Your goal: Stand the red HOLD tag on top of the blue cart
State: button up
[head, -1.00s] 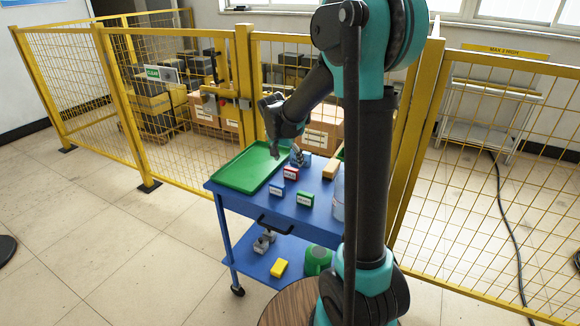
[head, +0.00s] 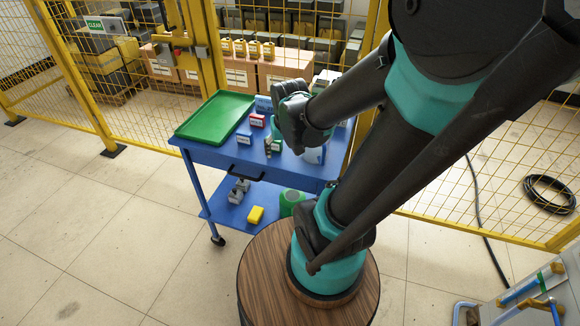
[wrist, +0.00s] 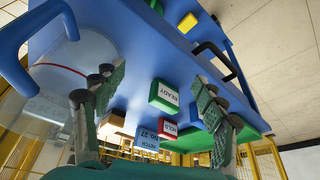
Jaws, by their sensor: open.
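The red HOLD tag (head: 257,120) is on the blue cart's (head: 213,154) top, right of the green tray, with its white label facing the head camera. In the wrist view the HOLD tag (wrist: 168,129) shows between my fingers' directions, beyond the green READY tag (wrist: 164,95). My gripper (wrist: 160,88) is open and empty above the cart top, its fingers spread either side of the READY tag in the picture; contact cannot be told. In the head view my gripper (head: 281,143) is right of the HOLD tag, and its fingers are mostly hidden.
A blue tag (head: 244,137) stands just in front of the HOLD tag. The green tray (head: 214,116) fills the cart's left side. A clear container (wrist: 45,65) is close to my left finger. A blue FETCH block (wrist: 147,141) is behind. Yellow fencing (head: 120,100) is beyond.

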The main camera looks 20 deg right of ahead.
jog(key=shift+n, duration=0.7)
jog(key=s+f, duration=0.2)
jog(key=s, duration=0.1)
jog(key=s+f, duration=0.1)
jog(key=s, duration=0.1)
jog(key=shift+s+d, duration=0.15)
jog(key=shift+s, duration=0.1)
